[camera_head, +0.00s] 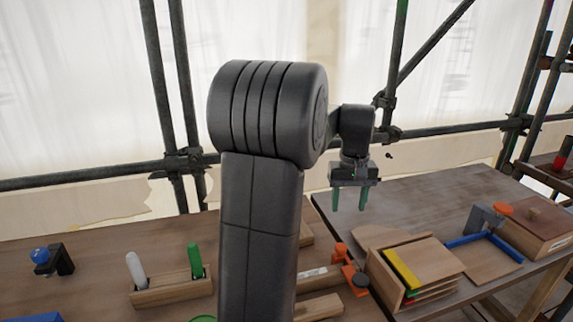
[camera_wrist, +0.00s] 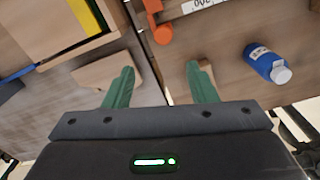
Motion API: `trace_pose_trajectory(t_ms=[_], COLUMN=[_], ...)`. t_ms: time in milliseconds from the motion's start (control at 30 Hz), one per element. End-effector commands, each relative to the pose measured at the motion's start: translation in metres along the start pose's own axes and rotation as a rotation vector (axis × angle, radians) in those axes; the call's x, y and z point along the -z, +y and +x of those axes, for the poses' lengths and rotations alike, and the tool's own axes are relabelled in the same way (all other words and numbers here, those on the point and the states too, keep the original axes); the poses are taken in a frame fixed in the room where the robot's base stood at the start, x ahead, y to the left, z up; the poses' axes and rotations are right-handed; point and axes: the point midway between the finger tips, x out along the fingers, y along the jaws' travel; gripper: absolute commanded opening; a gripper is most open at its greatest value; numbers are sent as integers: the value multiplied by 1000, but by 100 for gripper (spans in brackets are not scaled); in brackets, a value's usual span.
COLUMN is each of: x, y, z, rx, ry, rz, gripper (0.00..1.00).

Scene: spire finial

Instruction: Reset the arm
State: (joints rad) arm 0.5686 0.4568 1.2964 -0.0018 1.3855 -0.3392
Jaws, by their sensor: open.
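My gripper (camera_head: 349,199) hangs from my dark arm, pointing down, in the head view. Its two green fingers stand apart with nothing between them. In the wrist view the gripper (camera_wrist: 160,88) shows both green fingers spread over the tables, with a gap between two table edges below. My arm hides the middle of the near table in the head view.
An orange clamp (camera_head: 350,270) is at the table edge. A blue bottle (camera_wrist: 267,63) lies below right. Scaffold poles (camera_head: 160,80) stand behind.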

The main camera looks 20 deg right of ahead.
Motion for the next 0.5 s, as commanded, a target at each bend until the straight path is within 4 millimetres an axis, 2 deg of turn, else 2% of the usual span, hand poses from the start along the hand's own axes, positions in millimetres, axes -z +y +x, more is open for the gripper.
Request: trace_pose_trajectory(t_ms=[133,233,500], x=[0,0,-1], y=[0,0,-1], z=[6,17,68], rx=[1,2,3], ry=[-2,-4,-6], rz=[0,0,-1], gripper=[52,52,52])
